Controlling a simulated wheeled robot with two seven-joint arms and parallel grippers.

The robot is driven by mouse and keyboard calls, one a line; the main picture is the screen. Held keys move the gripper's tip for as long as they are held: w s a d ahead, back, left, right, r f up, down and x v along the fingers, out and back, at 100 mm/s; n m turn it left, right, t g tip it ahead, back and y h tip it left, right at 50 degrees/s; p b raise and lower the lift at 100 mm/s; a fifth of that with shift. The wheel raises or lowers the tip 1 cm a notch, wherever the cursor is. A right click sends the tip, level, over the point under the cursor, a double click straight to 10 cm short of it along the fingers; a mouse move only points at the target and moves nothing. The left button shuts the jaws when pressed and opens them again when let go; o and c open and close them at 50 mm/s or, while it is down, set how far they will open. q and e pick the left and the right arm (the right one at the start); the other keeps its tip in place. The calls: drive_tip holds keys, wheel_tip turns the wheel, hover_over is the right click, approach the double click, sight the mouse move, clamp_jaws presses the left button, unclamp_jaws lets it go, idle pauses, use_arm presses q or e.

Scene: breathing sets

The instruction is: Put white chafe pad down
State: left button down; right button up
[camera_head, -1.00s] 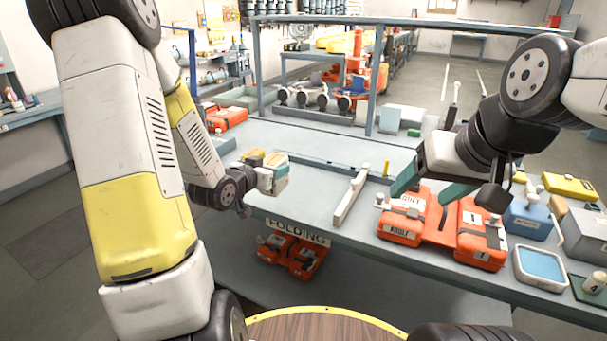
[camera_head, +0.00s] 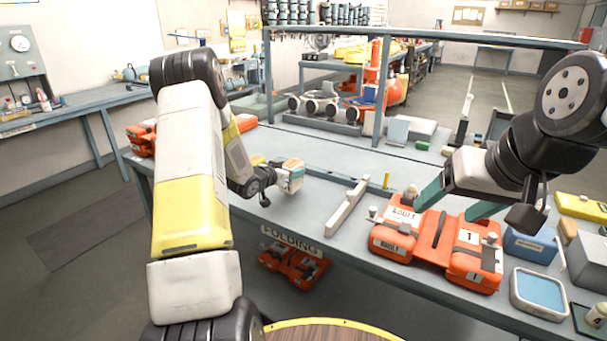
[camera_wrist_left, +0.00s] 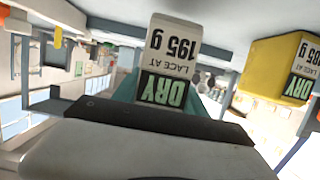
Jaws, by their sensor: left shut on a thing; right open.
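The white chafe pad (camera_head: 291,168), a small pale block, is held by my left gripper (camera_head: 287,179) over the far side of the workbench (camera_head: 330,167). In the left wrist view the white pad (camera_wrist_left: 172,62) stands between the teal fingers. Its label reads DRY, LACE AT, 195 g, upside down. I cannot tell whether it touches the bench. A yellow block (camera_wrist_left: 277,68) with a similar label is to its right in that view. My right gripper (camera_head: 452,203) is open, its teal fingers apart above the orange breathing set (camera_head: 437,240).
A shelf frame (camera_head: 380,85) rises behind.

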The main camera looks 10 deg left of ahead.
use_arm(q)
drive_tip(key=shift+w+d, duration=0.1)
drive_tip(key=shift+w, duration=0.5)
drive_tip(key=shift+w+f, duration=0.1)
drive_tip(key=shift+f, duration=1.6)
drive_tip(key=shift+f, duration=0.1)
drive_tip(key=c, duration=0.6)
unclamp_jaws()
drive_tip(key=shift+f, duration=0.1)
